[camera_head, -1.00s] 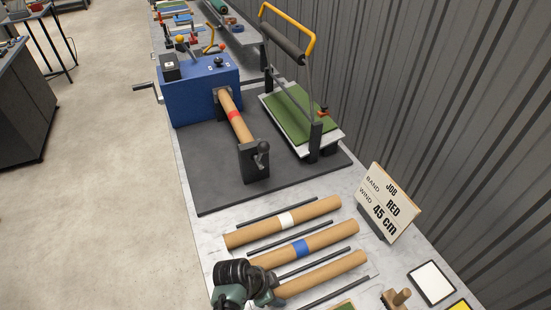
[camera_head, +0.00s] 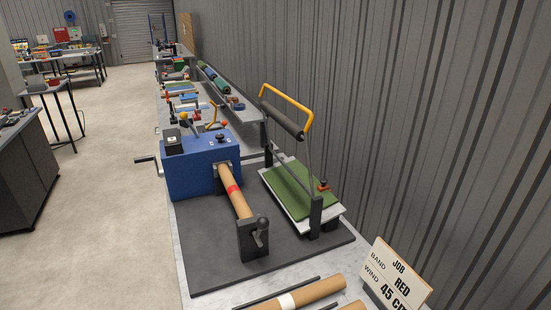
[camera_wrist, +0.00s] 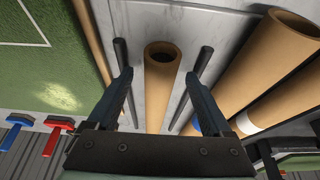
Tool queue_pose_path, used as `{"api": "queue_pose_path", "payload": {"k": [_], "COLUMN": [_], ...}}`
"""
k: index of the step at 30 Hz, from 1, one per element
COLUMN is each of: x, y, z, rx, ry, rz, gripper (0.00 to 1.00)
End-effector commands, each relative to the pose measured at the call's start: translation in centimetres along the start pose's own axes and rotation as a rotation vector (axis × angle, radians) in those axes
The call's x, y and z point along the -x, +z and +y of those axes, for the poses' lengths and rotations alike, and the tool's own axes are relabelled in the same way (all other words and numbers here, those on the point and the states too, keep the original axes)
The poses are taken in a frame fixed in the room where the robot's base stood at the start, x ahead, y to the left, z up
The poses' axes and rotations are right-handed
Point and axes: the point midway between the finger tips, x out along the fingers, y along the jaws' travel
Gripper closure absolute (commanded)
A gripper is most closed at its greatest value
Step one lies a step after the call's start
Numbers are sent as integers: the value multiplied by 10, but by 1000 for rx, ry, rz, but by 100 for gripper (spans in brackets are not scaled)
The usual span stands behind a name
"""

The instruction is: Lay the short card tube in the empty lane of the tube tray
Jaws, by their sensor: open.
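In the wrist view a plain card tube (camera_wrist: 160,85) lies between two dark divider rods, its open hollow end facing up the picture. My gripper (camera_wrist: 162,78) is open, with one finger on each side of this tube; contact is not clear. The tube's lower part is hidden by my gripper. To the right lie a blue-banded tube (camera_wrist: 258,60) and a white-banded tube (camera_wrist: 283,98). The white-banded tube also shows at the bottom of the head view (camera_head: 312,292). I cannot tell which tube is the short one, nor see an empty lane.
A red-banded tube (camera_head: 235,195) sits in the blue winder (camera_head: 195,172). A press (camera_head: 300,195) with green turf stands beside it. A job card (camera_head: 397,275) reads RED, 45 cm. Green turf (camera_wrist: 45,60) and red and blue tools (camera_wrist: 55,135) lie left in the wrist view.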

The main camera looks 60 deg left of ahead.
Motion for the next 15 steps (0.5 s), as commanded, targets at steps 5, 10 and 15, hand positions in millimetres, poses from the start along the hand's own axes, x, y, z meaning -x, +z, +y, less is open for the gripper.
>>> {"api": "queue_pose_path", "payload": {"k": [5, 10, 15], "x": [0, 12, 39], "y": [0, 0, 0], "z": [0, 0, 0], "rx": [0, 1, 1], "ry": [1, -2, -3], "rz": [-1, 1, 1], "gripper": [16, 16, 16]}}
